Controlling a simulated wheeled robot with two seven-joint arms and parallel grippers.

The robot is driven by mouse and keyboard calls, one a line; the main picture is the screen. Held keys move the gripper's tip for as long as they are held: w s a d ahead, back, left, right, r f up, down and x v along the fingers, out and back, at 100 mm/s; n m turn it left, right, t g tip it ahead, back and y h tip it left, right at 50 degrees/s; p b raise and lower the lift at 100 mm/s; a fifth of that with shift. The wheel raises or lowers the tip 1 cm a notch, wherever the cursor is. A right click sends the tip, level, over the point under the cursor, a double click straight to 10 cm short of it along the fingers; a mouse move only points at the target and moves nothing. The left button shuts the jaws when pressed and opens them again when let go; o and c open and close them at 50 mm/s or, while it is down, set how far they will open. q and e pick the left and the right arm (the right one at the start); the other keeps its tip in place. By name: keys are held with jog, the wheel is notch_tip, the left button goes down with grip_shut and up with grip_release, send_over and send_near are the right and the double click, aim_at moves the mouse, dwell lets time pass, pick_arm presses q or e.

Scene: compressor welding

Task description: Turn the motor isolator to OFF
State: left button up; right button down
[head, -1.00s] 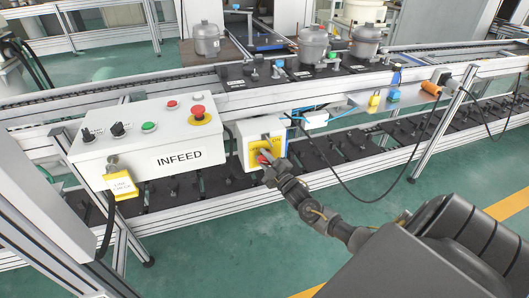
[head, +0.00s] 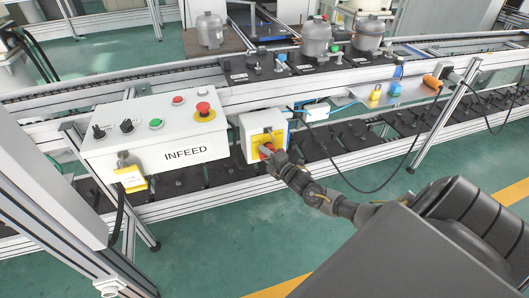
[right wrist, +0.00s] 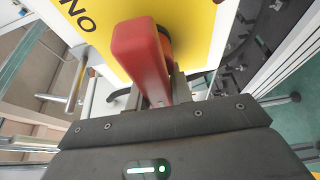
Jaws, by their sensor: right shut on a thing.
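The motor isolator is a white box with a yellow face plate (head: 256,139) and a red handle (head: 266,149). It is mounted on the conveyor frame, right of the INFEED panel. My right gripper (head: 271,154) is shut on the red handle. In the right wrist view the red handle (right wrist: 140,60) sits between my fingers (right wrist: 158,92), in front of the yellow plate (right wrist: 185,30). The letters N and O show there beside the handle. In the head view my gripper hides part of the handle and plate. My left gripper is not in view.
The INFEED panel (head: 155,147) has a red stop button (head: 203,111) and a hanging tag (head: 130,178). A yellow padlock (head: 375,93), a blue item (head: 395,88) and an orange item (head: 431,82) lie on the shelf at right. The floor in front is clear.

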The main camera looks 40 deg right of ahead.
jog(key=shift+d, duration=0.55)
jog(key=c, duration=1.3)
grip_release()
jog(key=shift+o, duration=0.3)
jog(key=shift+a, duration=0.25)
jog(key=s, duration=1)
jog(key=shift+s+d, duration=0.4)
